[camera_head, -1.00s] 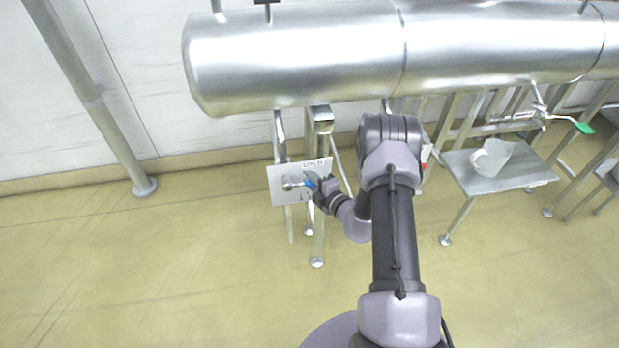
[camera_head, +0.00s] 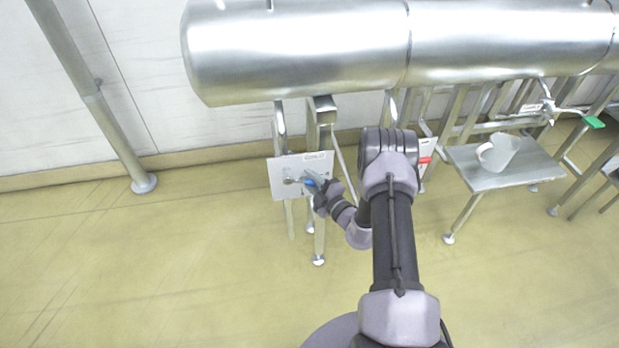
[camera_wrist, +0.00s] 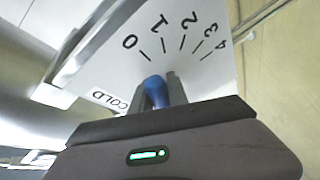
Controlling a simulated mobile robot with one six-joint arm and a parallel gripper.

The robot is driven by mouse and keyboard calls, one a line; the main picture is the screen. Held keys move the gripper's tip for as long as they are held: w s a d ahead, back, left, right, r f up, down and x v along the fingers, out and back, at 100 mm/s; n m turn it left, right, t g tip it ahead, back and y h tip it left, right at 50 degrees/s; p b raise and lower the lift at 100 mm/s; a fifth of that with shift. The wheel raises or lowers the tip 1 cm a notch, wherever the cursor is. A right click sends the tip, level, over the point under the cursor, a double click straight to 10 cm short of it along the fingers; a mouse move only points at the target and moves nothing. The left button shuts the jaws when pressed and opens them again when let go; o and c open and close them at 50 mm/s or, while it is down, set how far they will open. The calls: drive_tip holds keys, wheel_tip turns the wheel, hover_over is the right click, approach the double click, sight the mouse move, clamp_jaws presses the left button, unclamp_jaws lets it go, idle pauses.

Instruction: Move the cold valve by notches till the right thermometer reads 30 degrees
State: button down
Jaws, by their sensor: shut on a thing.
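The cold valve's white plate (camera_head: 284,166) stands upright below the big steel tank in the head view. In the wrist view the plate (camera_wrist: 197,72) shows a COLD label and notch marks 0 to 4. The blue valve handle (camera_wrist: 157,92) sits between my fingers, close to the 0 and 1 marks; its exact notch is unclear. The blue handle also shows in the head view (camera_head: 310,183). My gripper (camera_wrist: 160,90) is shut on it, and it reaches the plate from the right in the head view (camera_head: 316,186). I can make out no thermometer reading.
The steel tank (camera_head: 300,55) spans the top. A red-and-white label (camera_head: 425,160) is behind my arm. Floor at left is free.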

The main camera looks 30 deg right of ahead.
drive_tip(key=c, duration=1.3)
unclamp_jaws()
drive_tip(key=shift+s, duration=0.1)
drive_tip(key=s+d+p, duration=0.2)
drive_tip(key=s+p, duration=0.2)
drive_tip(key=s, duration=1.3)
drive_tip(key=shift+d+r+p, duration=0.2)
drive_tip(key=shift+d+p, duration=0.15)
drive_tip(key=shift+p, duration=0.05)
